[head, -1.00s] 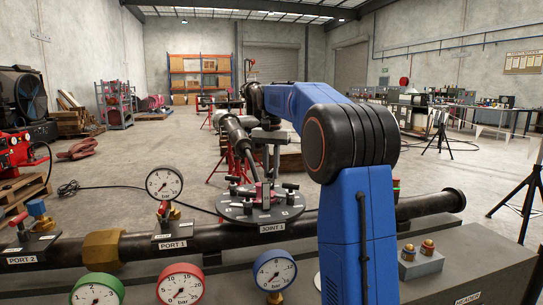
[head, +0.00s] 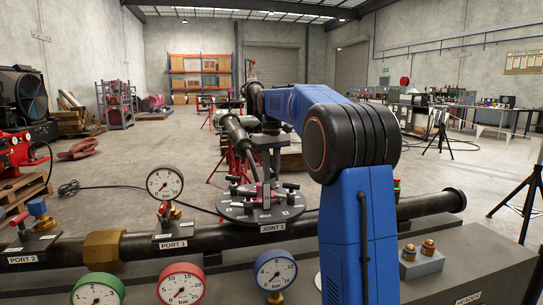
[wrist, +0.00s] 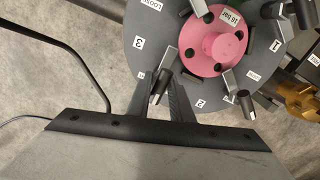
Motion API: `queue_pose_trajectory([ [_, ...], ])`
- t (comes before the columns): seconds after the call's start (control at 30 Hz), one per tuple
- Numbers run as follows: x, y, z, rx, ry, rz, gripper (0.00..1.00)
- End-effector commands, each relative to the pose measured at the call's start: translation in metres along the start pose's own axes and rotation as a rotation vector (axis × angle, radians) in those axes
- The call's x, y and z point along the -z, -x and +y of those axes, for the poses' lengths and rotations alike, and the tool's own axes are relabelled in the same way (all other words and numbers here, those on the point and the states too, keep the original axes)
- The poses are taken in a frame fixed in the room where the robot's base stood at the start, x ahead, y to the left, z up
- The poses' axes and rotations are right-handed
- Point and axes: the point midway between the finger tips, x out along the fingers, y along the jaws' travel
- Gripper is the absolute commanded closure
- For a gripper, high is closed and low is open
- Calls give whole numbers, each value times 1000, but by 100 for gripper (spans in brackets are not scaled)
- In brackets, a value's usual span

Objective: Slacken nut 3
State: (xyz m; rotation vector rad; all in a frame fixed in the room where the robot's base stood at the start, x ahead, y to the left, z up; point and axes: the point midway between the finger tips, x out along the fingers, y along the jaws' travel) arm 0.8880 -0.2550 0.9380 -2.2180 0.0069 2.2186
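The dark round flange (head: 240,211), marked JOINT 1, lies flat on the pipe and carries several T-handled nuts. In the wrist view the flange (wrist: 136,22) has a pink hub (wrist: 222,45) marked 16 bar. Number labels 3 (wrist: 139,43), 2 (wrist: 199,102) and 1 (wrist: 277,45) show on it. My gripper (wrist: 160,92) points down at the flange with its two fingers apart. One T-handle (wrist: 160,85) appears between them, between labels 3 and 2; which number it belongs to and any contact are unclear. In the head view my gripper (head: 268,192) hides part of the flange.
A white pressure gauge (head: 165,184) stands on the pipe left of the flange. Green (head: 98,290), red (head: 181,284) and blue (head: 275,271) gauges stand in front. A small grey block (head: 421,263) with two brass fittings is at right.

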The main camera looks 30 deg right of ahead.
Motion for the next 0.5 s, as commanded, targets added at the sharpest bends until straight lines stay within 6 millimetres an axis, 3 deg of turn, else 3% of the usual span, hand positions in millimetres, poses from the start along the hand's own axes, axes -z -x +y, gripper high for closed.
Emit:
queue_pose_trajectory([
  [0.5,0,0,0,-1,521,0,82],
])
